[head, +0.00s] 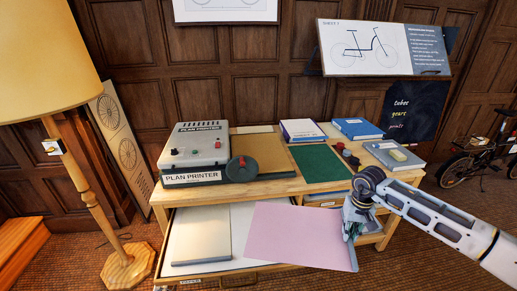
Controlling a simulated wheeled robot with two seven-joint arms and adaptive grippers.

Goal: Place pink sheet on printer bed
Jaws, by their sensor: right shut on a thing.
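The pink sheet (295,236) is held flat in front of the table, over the right part of the open drawer. My right gripper (354,228) is shut on its right edge. The grey plan printer (196,143) stands on the table's left end, up and to the left of the sheet, with knobs on its top and a "PLAN PRINTER" label on its front. A dark round-ended tool (243,170) lies beside it, partly over a tan panel (256,143). I cannot tell which surface is the printer bed. My left gripper is out of view.
The wooden table (285,188) also bears a green mat (319,163), a blue box (357,129) and a tray (394,154) at right. A pale grey panel (202,234) lies in the open drawer (237,266). A floor lamp (87,190) stands at left.

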